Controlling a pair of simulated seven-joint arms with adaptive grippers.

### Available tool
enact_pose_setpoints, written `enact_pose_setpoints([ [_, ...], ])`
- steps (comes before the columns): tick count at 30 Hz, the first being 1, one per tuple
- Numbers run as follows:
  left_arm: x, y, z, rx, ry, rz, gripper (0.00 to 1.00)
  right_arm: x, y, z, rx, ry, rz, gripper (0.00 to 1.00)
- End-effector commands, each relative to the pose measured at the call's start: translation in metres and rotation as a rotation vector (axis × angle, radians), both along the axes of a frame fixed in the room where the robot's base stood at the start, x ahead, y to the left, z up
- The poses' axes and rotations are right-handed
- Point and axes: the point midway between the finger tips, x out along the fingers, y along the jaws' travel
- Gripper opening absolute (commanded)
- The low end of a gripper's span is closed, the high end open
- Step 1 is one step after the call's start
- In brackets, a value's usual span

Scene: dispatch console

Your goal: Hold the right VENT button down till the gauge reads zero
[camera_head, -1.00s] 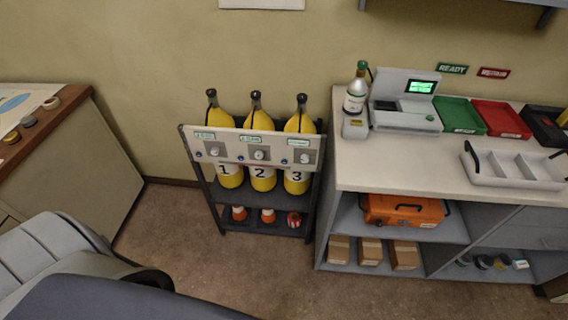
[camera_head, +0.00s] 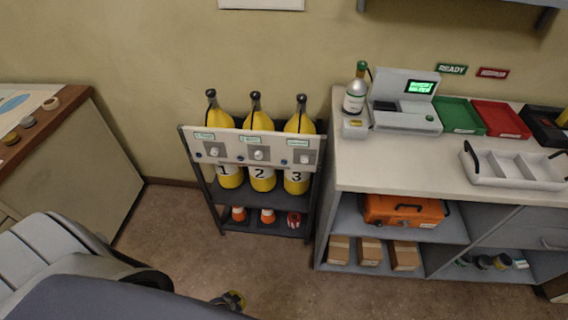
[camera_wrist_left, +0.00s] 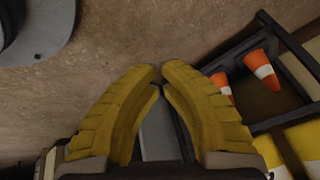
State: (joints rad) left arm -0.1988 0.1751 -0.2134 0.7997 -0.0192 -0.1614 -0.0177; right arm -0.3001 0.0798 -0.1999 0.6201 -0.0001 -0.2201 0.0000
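A rack panel (camera_head: 235,146) carries three round white dials or knobs, the left (camera_head: 214,151), middle (camera_head: 259,155) and right (camera_head: 304,158), with small blue buttons beside them. Their labels and readings are too small to read, so I cannot tell which button is VENT. Yellow cylinders marked 1 (camera_head: 229,178), 2 (camera_head: 262,180) and 3 (camera_head: 296,183) stand behind it. My left gripper (camera_head: 240,298) is low at the bottom edge of the head view, well below and in front of the rack. Its yellow fingers (camera_wrist_left: 158,70) meet near the tips, empty. My right gripper is not in view.
A counter (camera_head: 385,160) right of the rack holds a device with a lit green screen (camera_head: 420,87), a bottle (camera_head: 355,97), a green tray (camera_head: 460,130) and a red tray (camera_head: 515,135). Cones (camera_head: 268,216) stand on the rack's lower shelf. Floor before the rack is free.

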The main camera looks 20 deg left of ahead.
Motion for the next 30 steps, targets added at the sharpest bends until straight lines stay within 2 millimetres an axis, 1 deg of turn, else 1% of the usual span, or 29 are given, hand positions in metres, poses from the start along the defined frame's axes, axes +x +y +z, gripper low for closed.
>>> enact_pose_setpoints([
  [1,0.02,0.002,0.009,0.0,-0.039,-0.011,0.0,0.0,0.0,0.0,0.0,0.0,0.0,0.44],
  [2,0.032,0.004,0.015,0.001,-0.062,-0.016,0.0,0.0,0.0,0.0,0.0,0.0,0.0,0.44],
  [3,0.047,0.005,0.022,0.001,-0.094,-0.026,0.0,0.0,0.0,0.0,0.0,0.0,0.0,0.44],
  [8,0.104,0.007,0.056,-0.001,-0.218,-0.062,0.0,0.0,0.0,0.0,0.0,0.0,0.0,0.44],
  [9,0.118,0.007,0.066,-0.001,-0.252,-0.073,0.0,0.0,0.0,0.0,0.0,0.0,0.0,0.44],
  [11,0.138,0.007,0.081,-0.001,-0.3,-0.089,0.0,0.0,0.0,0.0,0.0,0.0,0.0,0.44],
  [12,0.151,0.006,0.091,-0.002,-0.333,-0.099,0.0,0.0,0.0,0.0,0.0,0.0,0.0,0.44],
  [14,0.17,0.005,0.108,-0.002,-0.383,-0.117,0.0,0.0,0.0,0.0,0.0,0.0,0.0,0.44],
  [15,0.182,0.004,0.119,-0.001,-0.415,-0.129,0.0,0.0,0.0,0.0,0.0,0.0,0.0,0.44],
  [17,0.199,0.003,0.136,-0.002,-0.466,-0.146,0.0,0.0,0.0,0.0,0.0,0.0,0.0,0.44],
  [21,0.238,-0.003,0.18,-0.003,-0.587,-0.189,0.0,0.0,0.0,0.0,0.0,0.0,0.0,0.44],
  [26,0.275,-0.012,0.234,-0.001,-0.727,-0.242,0.0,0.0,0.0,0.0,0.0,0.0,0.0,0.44],
  [30,0.301,-0.023,0.285,-0.001,-0.857,-0.29,0.0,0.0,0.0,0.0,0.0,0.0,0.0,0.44],
])
